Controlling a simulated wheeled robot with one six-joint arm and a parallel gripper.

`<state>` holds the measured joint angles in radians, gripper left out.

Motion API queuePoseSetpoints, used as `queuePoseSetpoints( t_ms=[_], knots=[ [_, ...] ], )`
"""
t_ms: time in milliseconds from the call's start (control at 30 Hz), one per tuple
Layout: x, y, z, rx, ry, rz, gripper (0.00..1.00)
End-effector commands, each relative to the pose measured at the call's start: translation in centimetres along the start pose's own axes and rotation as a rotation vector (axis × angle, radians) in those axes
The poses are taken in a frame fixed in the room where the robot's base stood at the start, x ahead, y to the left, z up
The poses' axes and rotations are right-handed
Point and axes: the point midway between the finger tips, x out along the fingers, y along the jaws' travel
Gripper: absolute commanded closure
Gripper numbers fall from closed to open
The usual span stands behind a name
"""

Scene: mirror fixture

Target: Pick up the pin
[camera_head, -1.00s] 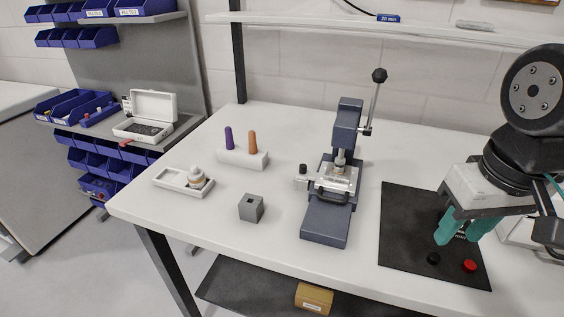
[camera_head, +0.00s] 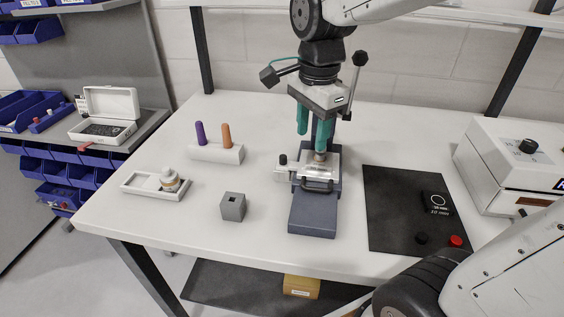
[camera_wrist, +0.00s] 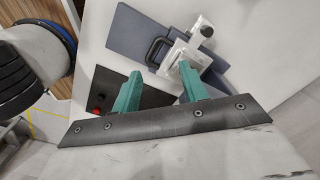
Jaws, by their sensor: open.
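I cannot make out a separate pin for certain. The dark blue bench press (camera_head: 312,215) holds a light metal fixture (camera_head: 325,170) with a clear cover and a small black handle. It also shows in the wrist view as a silver plate (camera_wrist: 178,55) beside the handle. My gripper (camera_head: 313,130) points down above the press, its teal fingers apart and nothing seen between them. They hide part of the press's upright and ram. In the wrist view, my gripper (camera_wrist: 160,70) is open beside the fixture. A purple handle (camera_head: 201,133) and an orange handle (camera_head: 227,136) stand in a white block (camera_head: 216,153).
A grey block with a square hole (camera_head: 233,207) and a white tray (camera_head: 143,190) with a small bottle lie left. A black mat (camera_head: 385,215) with a dark piece and red button is right. The press lever (camera_head: 355,85) rises close beside my gripper.

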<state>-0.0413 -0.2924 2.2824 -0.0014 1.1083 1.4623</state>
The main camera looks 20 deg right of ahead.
Motion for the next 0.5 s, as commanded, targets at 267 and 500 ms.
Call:
queuePoseSetpoints(
  t_ms=[267,500],
  knots=[
    [3.3,-7.3,-0.2,0.67,0.007,0.037,0.57],
    [4.9,-9.4,-0.1,0.889,0.014,0.044,0.57]
  ],
)
